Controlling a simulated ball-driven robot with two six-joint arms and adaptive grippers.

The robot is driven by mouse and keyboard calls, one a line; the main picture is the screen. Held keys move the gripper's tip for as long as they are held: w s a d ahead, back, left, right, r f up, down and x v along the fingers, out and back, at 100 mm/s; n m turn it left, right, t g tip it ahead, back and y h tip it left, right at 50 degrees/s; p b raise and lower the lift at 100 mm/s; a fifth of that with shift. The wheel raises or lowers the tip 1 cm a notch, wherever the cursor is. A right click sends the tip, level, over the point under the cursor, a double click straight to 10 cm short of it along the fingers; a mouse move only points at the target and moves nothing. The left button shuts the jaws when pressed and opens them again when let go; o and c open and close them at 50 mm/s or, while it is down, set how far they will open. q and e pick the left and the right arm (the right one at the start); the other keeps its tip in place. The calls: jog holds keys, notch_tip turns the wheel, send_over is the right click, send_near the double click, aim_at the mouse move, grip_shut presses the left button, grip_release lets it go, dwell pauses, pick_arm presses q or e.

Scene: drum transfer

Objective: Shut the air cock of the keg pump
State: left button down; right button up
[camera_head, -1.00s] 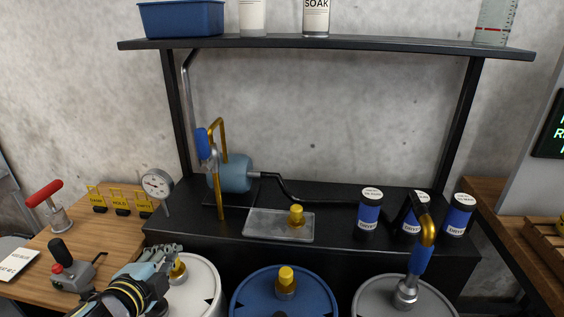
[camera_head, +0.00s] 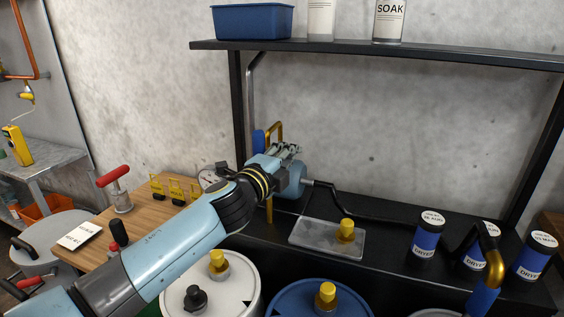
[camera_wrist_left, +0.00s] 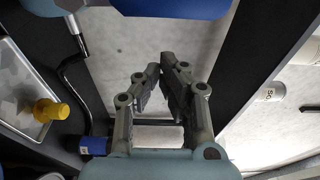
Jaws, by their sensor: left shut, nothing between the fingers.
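A light-blue pump body (camera_head: 293,181) stands on the black bench under the shelf, with a black hose from its right end. A brass pipe (camera_head: 278,131) arches beside it, and a blue handle (camera_head: 258,141) stands roughly upright there, partly hidden by my arm. I cannot tell for sure that this handle is the air cock. My left gripper (camera_head: 291,150) is shut and empty, in front of or just above the pump body; contact cannot be told. The left wrist view shows its fingers (camera_wrist_left: 160,76) close together, with a blue part (camera_wrist_left: 180,8) beyond at the top edge.
A metal tray (camera_head: 310,244) with a yellow-capped fitting (camera_head: 345,230) lies right of the pump. Several dryer canisters (camera_head: 428,236) stand farther right. The shelf (camera_head: 350,50) overhangs the bench. White (camera_head: 235,302) and blue (camera_head: 290,300) drums stand in front.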

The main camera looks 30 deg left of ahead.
pick_arm(q)
jog(key=a, duration=0.1)
jog(key=s+a, duration=0.1)
jog(key=a, duration=0.1)
jog(key=shift+s+f, duration=0.15)
jog(key=shift+s, duration=0.2)
jog(key=shift+s+a+n+b, duration=0.1)
jog(key=shift+a+n+b, duration=0.2)
jog(key=shift+b, duration=0.35)
